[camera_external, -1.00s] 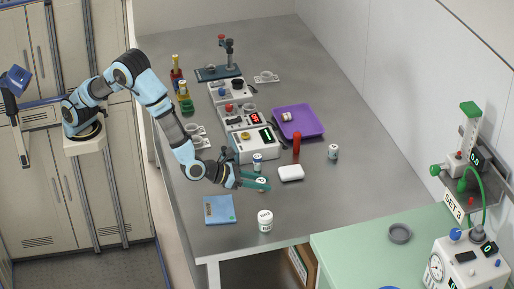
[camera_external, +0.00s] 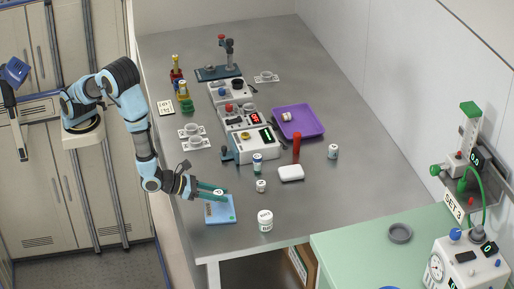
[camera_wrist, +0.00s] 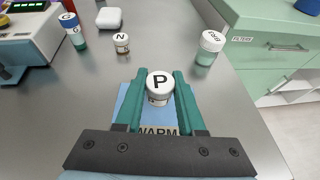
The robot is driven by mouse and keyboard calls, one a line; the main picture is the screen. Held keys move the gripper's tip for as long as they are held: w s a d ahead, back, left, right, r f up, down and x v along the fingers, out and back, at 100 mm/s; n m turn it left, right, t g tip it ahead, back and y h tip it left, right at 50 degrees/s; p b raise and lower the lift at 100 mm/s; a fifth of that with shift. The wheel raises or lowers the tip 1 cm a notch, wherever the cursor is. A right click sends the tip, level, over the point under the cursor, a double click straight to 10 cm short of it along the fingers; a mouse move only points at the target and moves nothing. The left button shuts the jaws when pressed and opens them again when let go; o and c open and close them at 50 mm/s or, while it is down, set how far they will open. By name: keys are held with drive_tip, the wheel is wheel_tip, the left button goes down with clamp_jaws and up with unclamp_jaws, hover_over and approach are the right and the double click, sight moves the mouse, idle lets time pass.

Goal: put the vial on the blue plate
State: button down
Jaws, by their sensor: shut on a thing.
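My gripper (camera_external: 222,194) is shut on a small vial (camera_wrist: 160,86) with a white cap marked P. The vial sits between the green fingertips in the wrist view, and its cap also shows in the external view (camera_external: 218,191). The blue plate (camera_external: 221,214) lies on the grey table near its front left edge. The gripper and vial are over the plate's far part. In the wrist view the plate (camera_wrist: 122,104) shows between and below the fingers, with a label reading WARM. I cannot tell whether the vial touches the plate.
A small vial marked N (camera_wrist: 121,42), a vial marked G (camera_wrist: 72,30) and a larger white-capped jar (camera_external: 265,220) stand nearby. A white block (camera_external: 291,173), a red cylinder (camera_external: 297,147), instruments (camera_external: 258,145) and a purple tray (camera_external: 299,121) are farther back.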

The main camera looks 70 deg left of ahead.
sight(219, 208)
drive_tip(key=shift+f+p, duration=0.35)
drive_tip(key=shift+f, duration=1.4)
drive_tip(key=shift+f, duration=0.2)
drive_tip(key=c, duration=0.5)
unclamp_jaws()
drive_tip(key=shift+r, duration=0.15)
